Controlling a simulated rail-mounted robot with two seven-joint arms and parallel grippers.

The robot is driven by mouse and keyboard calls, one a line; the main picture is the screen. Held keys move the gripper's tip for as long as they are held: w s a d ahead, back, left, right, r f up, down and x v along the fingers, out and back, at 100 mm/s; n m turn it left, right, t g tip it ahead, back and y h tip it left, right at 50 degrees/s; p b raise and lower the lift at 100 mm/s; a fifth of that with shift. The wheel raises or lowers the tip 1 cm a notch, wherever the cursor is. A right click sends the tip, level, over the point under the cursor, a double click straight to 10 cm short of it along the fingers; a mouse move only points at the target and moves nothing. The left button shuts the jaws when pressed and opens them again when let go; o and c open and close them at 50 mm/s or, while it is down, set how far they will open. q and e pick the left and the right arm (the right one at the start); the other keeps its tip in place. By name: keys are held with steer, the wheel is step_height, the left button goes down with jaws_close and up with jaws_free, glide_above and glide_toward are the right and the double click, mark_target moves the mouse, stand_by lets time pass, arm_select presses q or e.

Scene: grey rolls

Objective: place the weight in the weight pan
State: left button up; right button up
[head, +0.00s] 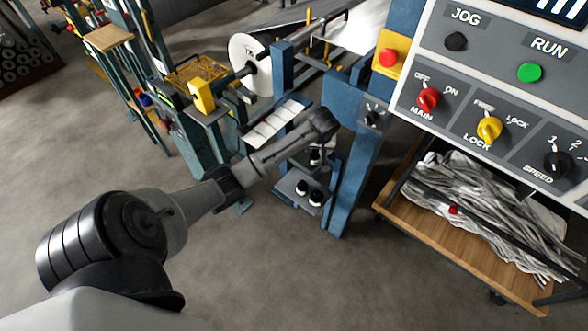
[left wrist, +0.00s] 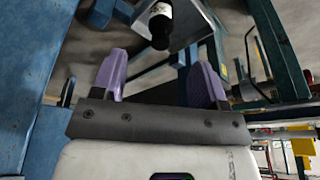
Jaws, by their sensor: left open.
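My left arm reaches from the lower left of the head view. Its gripper (head: 318,157) hangs below the wrist beside the blue post, small and partly hidden. In the left wrist view its two purple fingers (left wrist: 160,75) stand wide apart with nothing between them. A black-and-white weight (left wrist: 160,22) shows beyond the fingertips, near a grey metal plate (left wrist: 190,38). In the head view, two black-and-white weights (head: 302,187) (head: 316,198) are on a small grey shelf (head: 289,184) below the gripper. I cannot tell which part is the weight pan. My right gripper is not in view.
A blue post (head: 347,185) stands close right of the gripper. A control panel (head: 490,75) fills the upper right, above a wooden cart (head: 470,262) of grey strips. A white roll (head: 250,66) is behind. Floor (head: 260,275) is clear in front.

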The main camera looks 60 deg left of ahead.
arm_select(q)
steer(key=s+d+f+m+t+h, duration=0.1)
steer(key=s+d+f+m, duration=0.3)
steer(key=s+d, duration=0.45)
steer(key=s+d+f+m, duration=0.4)
steer(key=s+d, duration=0.2)
steer(key=d, duration=0.5)
steer(key=s+d+r+m+h, duration=0.1)
steer(key=s+d+r+m, duration=0.1)
steer(key=s+d, duration=0.3)
steer(key=s+d+r+m+t+h, duration=0.1)
steer(key=s+d+r+m, duration=0.2)
steer(key=s+d, duration=0.3)
steer(key=s+r, duration=0.1)
steer(key=s, duration=0.2)
steer(key=shift+d+m, duration=0.15)
steer(key=shift+m, duration=0.15)
